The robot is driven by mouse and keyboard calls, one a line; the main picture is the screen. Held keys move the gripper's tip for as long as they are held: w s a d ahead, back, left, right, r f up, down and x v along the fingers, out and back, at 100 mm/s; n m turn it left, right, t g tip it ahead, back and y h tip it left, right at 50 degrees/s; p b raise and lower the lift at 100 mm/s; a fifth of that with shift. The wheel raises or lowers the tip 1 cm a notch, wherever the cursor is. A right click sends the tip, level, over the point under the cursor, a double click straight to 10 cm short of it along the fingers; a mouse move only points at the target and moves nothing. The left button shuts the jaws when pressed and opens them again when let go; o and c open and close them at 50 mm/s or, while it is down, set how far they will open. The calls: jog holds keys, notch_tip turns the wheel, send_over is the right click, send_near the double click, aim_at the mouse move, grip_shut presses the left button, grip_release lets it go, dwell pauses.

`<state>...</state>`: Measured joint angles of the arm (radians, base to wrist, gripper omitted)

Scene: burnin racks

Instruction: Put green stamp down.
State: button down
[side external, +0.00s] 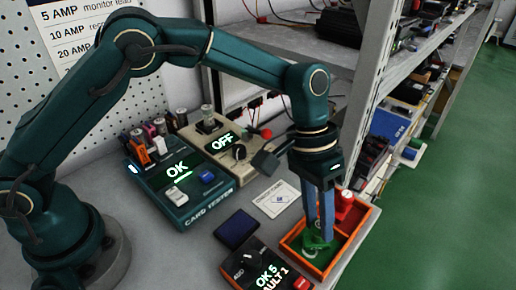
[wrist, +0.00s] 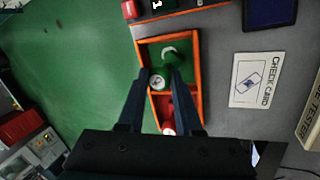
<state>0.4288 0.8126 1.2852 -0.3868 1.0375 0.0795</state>
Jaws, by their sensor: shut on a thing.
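My gripper (side external: 325,236) points down over an orange tray (side external: 368,228) and is shut on the green stamp (side external: 314,243). In the wrist view, the stamp's round pale-marked top (wrist: 157,82) shows between the fingertips (wrist: 158,76). The stamp is low, at the tray's green compartment; I cannot tell whether its base touches the floor of it. The tray (wrist: 169,40) has a divider, with a green side and a red side. A red stamp (side external: 344,203) stands in the red side, and part of it shows in the wrist view (wrist: 168,127).
A teal card tester (side external: 184,190) stands further left. A shelf post (side external: 369,90) rises behind my gripper.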

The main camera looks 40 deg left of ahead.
jog(key=c, duration=0.6)
grip_release()
jog(key=shift+f, duration=0.1)
jog(key=a+r+n+t, duration=0.1)
jog(key=a+r, duration=0.3)
jog(key=r, duration=0.3)
jog(key=a+r+t, duration=0.1)
jog(key=a+r, duration=0.3)
jog(key=r, duration=0.4)
jog(key=s+a+f+n+t+y, duration=0.1)
jog(key=s+a, duration=0.3)
jog(key=s+a+f+t+y, duration=0.1)
jog(key=s+a+t, duration=0.1)
jog(key=s+a, duration=0.3)
jog(key=s+a+f+n+t+y, duration=0.1)
jog(key=s+a+f, duration=0.1)
jog(key=s+a, duration=0.2)
jog(key=shift+s+a+n+t+y, duration=0.15)
jog(key=shift+s+n+t+y, duration=0.15)
jog(key=shift+s+t, duration=0.15)
